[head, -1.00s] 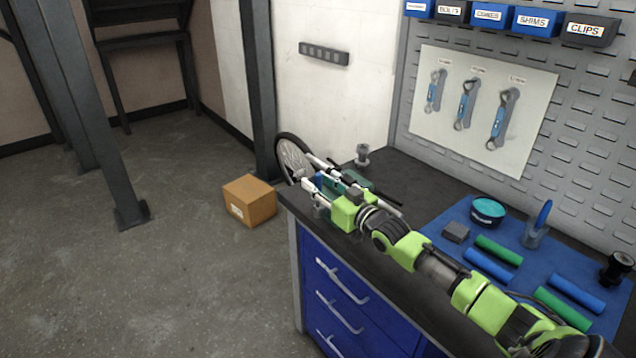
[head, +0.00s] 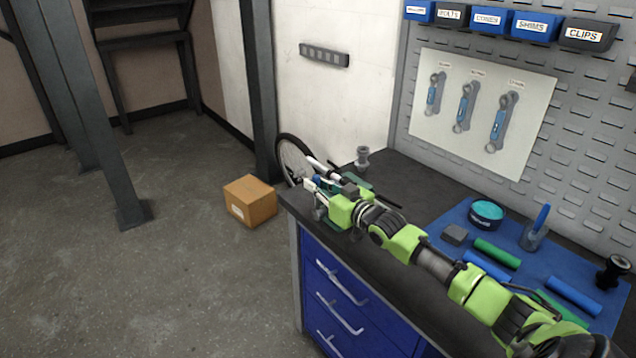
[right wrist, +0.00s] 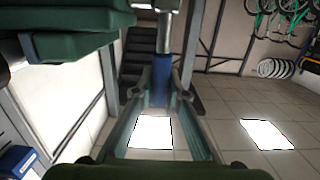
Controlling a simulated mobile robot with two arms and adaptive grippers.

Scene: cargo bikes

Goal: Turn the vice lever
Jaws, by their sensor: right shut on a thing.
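The dark green vice (head: 362,179) sits at the left corner of the workbench, mostly hidden behind my right gripper. In the right wrist view, dark green vice metal (right wrist: 75,45) fills the upper left. The vice lever shows there as a metal bar with a blue grip (right wrist: 160,84). My right gripper (right wrist: 160,72) has one finger on each side of the blue grip and is shut on it. In the head view, my right gripper (head: 316,181) is at the bench's left end, with a bit of blue between its fingers. My left gripper is out of view.
The dark workbench (head: 410,185) carries a blue mat (head: 455,222) with rolls, a teal tin (head: 487,211) and a cup. A pegboard stands behind. A bicycle wheel (head: 291,158) is beyond the bench, and a cardboard box (head: 250,201) is on the floor.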

